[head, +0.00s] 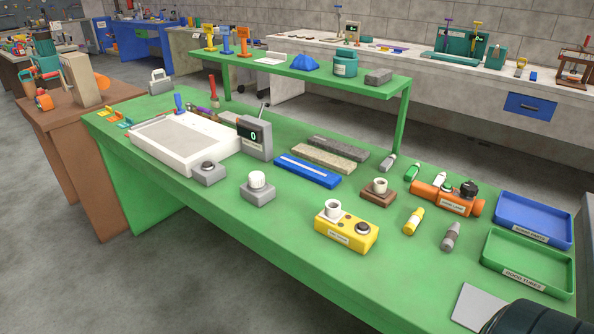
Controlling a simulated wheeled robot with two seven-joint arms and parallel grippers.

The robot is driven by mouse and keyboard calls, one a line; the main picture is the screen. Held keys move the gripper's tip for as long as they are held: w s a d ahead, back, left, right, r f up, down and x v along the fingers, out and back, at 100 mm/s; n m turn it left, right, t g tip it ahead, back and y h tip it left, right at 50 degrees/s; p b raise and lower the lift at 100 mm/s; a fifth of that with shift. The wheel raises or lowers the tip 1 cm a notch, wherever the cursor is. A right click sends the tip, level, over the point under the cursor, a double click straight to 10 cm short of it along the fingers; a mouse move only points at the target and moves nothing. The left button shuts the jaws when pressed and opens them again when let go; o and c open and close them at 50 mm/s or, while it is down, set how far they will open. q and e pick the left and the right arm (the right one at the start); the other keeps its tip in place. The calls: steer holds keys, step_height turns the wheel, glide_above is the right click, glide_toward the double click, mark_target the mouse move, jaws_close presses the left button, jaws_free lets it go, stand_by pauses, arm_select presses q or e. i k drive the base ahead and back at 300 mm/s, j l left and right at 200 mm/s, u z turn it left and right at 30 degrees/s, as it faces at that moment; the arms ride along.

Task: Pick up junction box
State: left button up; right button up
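No label that I can read says junction box, and I cannot tell for sure which thing it is. Several small box-like things stand on the green table (200,228). A yellow box (344,235) with a white cup-shaped socket and a dark round knob stands upright near the front edge. A grey box (208,174) with a black button sits in front of the white tray. A grey block (258,191) with a white dome stands between them. A brown block (378,193) carries a white ring. Neither of my grippers is in view.
An orange device (447,198), blue tray (533,220) and green tray (527,262) stand at the right. Yellow (413,221) and grey (451,236) tubes lie before them. A blue bar (307,171) lies mid-table. A raised green shelf spans the back. The front left tabletop is clear.

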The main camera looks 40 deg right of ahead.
mark_target(258, 197)
steer(key=i+l+z, duration=0.15)
steer(key=i+z, duration=0.8)
steer(key=k, duration=0.05)
